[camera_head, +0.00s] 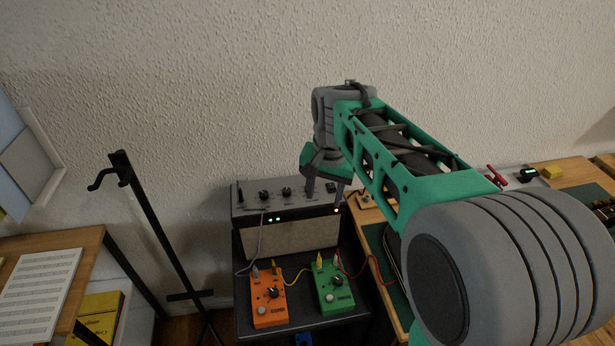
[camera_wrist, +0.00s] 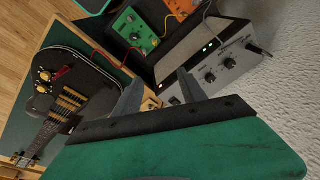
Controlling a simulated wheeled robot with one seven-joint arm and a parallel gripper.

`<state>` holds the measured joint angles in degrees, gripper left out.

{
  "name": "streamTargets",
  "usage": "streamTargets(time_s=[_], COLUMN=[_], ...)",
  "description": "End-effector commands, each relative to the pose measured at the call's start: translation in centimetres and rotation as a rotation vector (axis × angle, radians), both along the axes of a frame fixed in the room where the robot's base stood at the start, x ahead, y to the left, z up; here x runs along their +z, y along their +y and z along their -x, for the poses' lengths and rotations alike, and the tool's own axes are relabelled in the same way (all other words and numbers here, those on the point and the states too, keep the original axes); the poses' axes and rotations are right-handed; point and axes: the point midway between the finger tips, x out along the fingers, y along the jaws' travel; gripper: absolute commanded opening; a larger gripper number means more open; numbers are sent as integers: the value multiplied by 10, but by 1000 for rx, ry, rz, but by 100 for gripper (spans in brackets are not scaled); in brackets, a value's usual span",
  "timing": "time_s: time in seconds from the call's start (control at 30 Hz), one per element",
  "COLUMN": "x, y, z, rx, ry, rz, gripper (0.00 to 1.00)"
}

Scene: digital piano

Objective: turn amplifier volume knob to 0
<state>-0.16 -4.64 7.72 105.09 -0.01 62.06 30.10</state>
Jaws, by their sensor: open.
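The amplifier (camera_head: 290,236) is a dark box with a grey control panel and a pale grille, standing against the wall. Its panel has small dark knobs (camera_head: 286,192) in a row; which one is the volume knob, and its setting, I cannot read. My gripper (camera_head: 324,205) points down at the right end of the amplifier's panel, its two grey fingers apart and nothing between them. The fingers hide part of that end. In the wrist view the fingers of my gripper (camera_wrist: 158,80) are spread, with the amplifier's knobs (camera_wrist: 229,62) to their right.
An orange pedal (camera_head: 267,297) and a green pedal (camera_head: 334,288) with cables sit in front of the amplifier. A black stand (camera_head: 160,225) is at left. A dark guitar (camera_wrist: 75,95) lies on the desk. The wall is close behind the amplifier.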

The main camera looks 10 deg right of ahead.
Motion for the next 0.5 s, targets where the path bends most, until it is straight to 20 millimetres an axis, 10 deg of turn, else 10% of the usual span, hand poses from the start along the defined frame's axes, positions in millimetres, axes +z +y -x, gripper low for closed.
streamTargets(time_s=[0.3, 0.5], x=[-26, -58], y=[-1, -1], z=[-147, -185], rx=[-566, -789], ry=[123, 157], rz=[-60, -69], gripper=[49, 49])
